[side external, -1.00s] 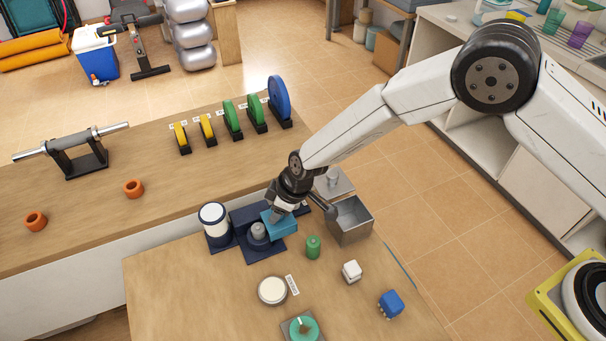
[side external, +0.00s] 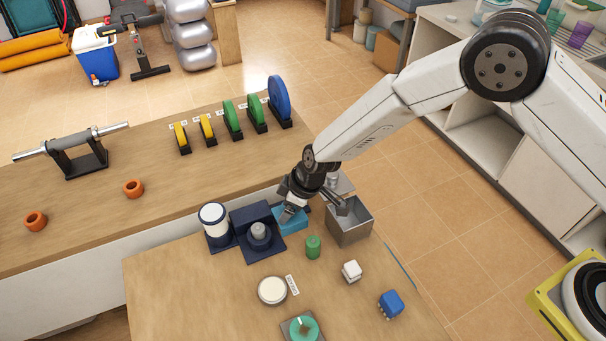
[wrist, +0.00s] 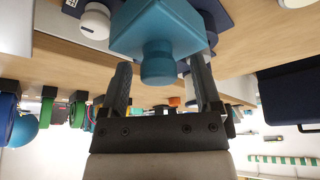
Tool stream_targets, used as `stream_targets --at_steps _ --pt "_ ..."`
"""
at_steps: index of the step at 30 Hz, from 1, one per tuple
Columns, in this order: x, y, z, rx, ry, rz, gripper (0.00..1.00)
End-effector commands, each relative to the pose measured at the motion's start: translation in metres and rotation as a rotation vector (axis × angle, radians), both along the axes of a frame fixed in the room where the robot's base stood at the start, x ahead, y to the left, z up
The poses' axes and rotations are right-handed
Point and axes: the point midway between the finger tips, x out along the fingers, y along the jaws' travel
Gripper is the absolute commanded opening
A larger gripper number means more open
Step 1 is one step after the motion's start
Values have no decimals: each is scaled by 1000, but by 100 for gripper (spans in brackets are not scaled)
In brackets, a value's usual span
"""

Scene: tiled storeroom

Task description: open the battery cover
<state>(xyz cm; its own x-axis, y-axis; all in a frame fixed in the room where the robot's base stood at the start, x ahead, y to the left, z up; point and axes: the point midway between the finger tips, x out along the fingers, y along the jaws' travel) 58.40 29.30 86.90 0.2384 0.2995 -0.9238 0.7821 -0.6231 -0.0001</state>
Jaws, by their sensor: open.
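The battery cover looks to be the teal block (side external: 292,220), at the right side of a navy housing (side external: 250,215) on the wooden table. In the wrist view the teal block (wrist: 160,28) has a round knob (wrist: 157,64) that sits between the two fingers of my gripper (wrist: 161,70). The fingers are apart, with visible gaps beside the knob. In the side view my gripper (side external: 293,207) is at the teal block and hides part of it. A grey round piece (side external: 258,231) stands in a dark ring on the navy housing.
A metal bin (side external: 349,222) stands close right of my gripper. A green cylinder (side external: 313,246) stands in front. A white-topped navy canister (side external: 214,222) stands left. A white disc (side external: 272,290), white cube (side external: 351,270) and blue cube (side external: 390,303) are nearer the front.

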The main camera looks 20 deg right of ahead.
Motion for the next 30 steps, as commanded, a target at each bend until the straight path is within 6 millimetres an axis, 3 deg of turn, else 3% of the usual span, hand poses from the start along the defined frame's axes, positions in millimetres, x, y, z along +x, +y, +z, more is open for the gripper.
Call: stream_targets --at_steps 8,22,30 --pt "-3 -5 14 1 -1 0 81" --pt "-14 -19 59 1 -2 1 81" --pt "-18 -23 71 0 -1 -1 81"
